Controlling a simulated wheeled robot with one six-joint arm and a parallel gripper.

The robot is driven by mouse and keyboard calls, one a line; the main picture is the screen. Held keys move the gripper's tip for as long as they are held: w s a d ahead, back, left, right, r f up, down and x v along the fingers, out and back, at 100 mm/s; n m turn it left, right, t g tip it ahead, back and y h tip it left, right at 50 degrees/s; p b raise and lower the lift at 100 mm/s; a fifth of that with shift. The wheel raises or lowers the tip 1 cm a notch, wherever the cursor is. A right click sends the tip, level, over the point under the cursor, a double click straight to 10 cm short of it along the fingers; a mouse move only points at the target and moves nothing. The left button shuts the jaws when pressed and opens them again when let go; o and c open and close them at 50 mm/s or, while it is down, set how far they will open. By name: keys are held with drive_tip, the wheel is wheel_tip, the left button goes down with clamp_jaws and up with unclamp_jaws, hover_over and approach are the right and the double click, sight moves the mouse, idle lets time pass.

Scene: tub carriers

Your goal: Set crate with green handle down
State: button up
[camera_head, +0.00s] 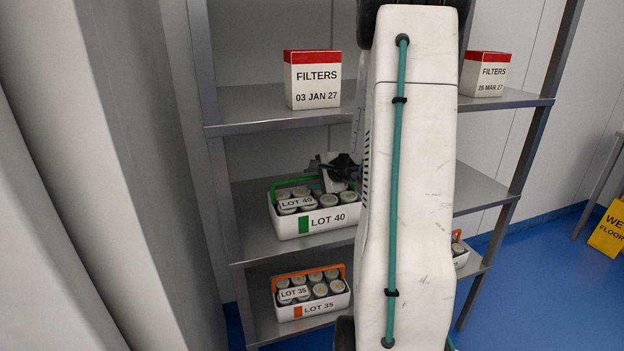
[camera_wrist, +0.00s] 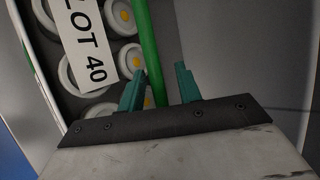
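The crate with the green handle (camera_head: 288,226) is white, labelled LOT 40, and holds several round-topped canisters. It sits upright on the middle shelf in the head view. Its green handle (camera_head: 291,181) stands above the canisters. My gripper (camera_head: 322,167) is at the handle's right part, partly hidden by my arm. In the wrist view the green handle bar (camera_wrist: 149,50) passes between the two teal fingers of my gripper (camera_wrist: 160,69). The bar is close to the left finger, with a gap to the right finger. My gripper is open around the handle.
A LOT 35 crate with an orange handle (camera_head: 284,312) is on the lower shelf. Another crate (camera_head: 461,259) shows partly behind my arm. FILTERS boxes (camera_head: 313,90) (camera_head: 487,75) stand on the upper shelf. A rack post (camera_head: 205,70) rises at left. A yellow floor sign (camera_head: 608,230) is at right.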

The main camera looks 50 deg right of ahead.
drive_tip(key=d+v, duration=0.1)
drive_tip(key=v, duration=1)
drive_tip(key=a+r+n+g+y, duration=0.2)
drive_tip(key=a+n, duration=0.2)
drive_tip(key=a, duration=0.5)
drive_tip(key=w+a+r+n+g+y, duration=0.1)
drive_tip(key=a+r+n+y, duration=0.15)
drive_tip(key=a, duration=0.75)
drive_tip(key=a+r+n+g+y, duration=0.1)
drive_tip(key=a+n+g+y, duration=0.1)
drive_tip(key=a+n, duration=0.5)
drive_tip(key=s+a+n+g+h, duration=0.5)
drive_tip(key=s+a+n, duration=0.3)
drive_tip(key=s+a, duration=0.4)
drive_tip(key=s, duration=0.4)
drive_tip(key=shift+s+a+r+g, duration=0.25)
drive_tip(key=shift+s+a+g, duration=0.05)
drive_tip(key=shift+s+a, duration=0.05)
drive_tip(key=shift+h, duration=0.25)
